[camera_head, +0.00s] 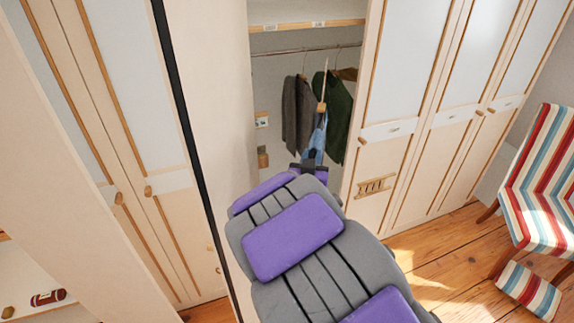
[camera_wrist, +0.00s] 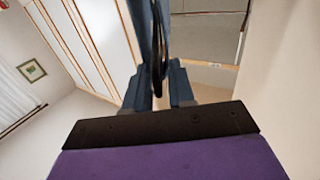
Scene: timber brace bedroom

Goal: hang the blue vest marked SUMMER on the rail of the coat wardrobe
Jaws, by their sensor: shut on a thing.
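The blue vest (camera_head: 317,138) shows as a narrow blue strip in the open wardrobe bay in the head view, just beyond my gripper (camera_head: 313,166). Its SUMMER marking is not readable. A small wooden piece shows above it. My gripper is shut on the vest or its hanger; my arm hides most of the grip. In the wrist view, a dark, narrow loop stands between the fingers of my gripper (camera_wrist: 160,92). The wardrobe rail (camera_head: 283,52) runs across the bay above the vest. I cannot tell whether the vest's hanger touches the rail.
A dark grey coat (camera_head: 297,115) hangs left of the vest and a dark green coat (camera_head: 338,112) right of it. A shelf edge (camera_head: 300,26) is above the rail. Closed doors (camera_head: 400,75) flank the bay at right. A striped chair (camera_head: 545,180) stands on the right.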

